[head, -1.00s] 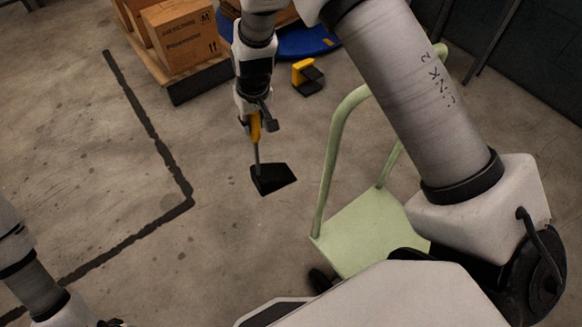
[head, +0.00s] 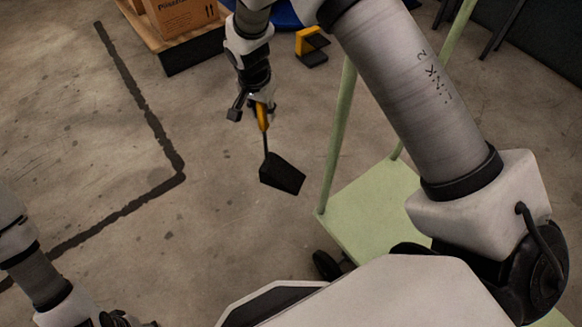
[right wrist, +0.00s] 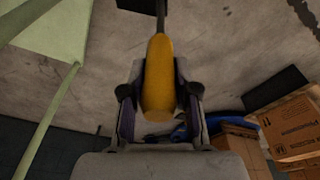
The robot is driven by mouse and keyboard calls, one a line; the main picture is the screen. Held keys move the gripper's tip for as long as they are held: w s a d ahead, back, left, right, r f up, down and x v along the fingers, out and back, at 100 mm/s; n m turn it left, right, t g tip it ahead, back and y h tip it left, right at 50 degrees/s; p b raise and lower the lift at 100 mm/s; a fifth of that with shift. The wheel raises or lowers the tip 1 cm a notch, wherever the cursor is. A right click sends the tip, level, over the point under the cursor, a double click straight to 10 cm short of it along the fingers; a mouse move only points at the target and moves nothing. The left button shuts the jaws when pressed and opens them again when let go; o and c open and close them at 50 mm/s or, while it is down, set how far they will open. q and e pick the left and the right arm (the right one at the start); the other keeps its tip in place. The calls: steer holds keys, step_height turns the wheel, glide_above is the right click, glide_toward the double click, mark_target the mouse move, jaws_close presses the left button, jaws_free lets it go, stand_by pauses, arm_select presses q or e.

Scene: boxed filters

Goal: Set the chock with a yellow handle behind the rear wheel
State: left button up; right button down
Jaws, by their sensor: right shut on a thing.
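The chock is a black wedge (head: 282,175) on a thin stem with a yellow handle (head: 262,118). My right gripper (head: 261,103) is shut on the handle, which also fills the middle of the right wrist view (right wrist: 159,80). The wedge hangs tilted left of the light green cart (head: 372,205); its height over the floor is hard to judge. A black wheel (head: 326,265) shows under the cart's near left corner, below and right of the wedge, apart from it. Other wheels are hidden. My left gripper (head: 112,319) is partly cut off at the bottom left, and its jaws are unclear.
A yellow and black object (head: 311,47) sits on the floor further back. Cardboard boxes (head: 182,15) stand on a pallet (head: 195,52) at the upper left. A dark line (head: 140,95) marks the floor. The floor left of the cart is clear.

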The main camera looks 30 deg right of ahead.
steer(key=s+d+f+m+b, duration=0.1)
steer(key=s+f+m+b, duration=0.15)
steer(key=s+m, duration=0.25)
steer(key=m+g+b, duration=0.1)
steer(key=m+b, duration=0.1)
steer(key=b, duration=0.1)
glide_above(292, 194)
step_height(292, 194, down, 5)
step_height(292, 194, down, 7)
steer(key=b, duration=0.4)
steer(key=shift+a, duration=0.15)
steer(key=shift+w, duration=0.1)
step_height(292, 194, down, 14)
steer(key=b, duration=1.4)
steer(key=shift+r, duration=0.2)
steer(key=s+b, duration=0.2)
steer(key=s, duration=0.4)
steer(key=shift+s+d+r+b, duration=0.15)
steer(key=shift+s+d+b, duration=0.2)
steer(key=shift+d, duration=0.1)
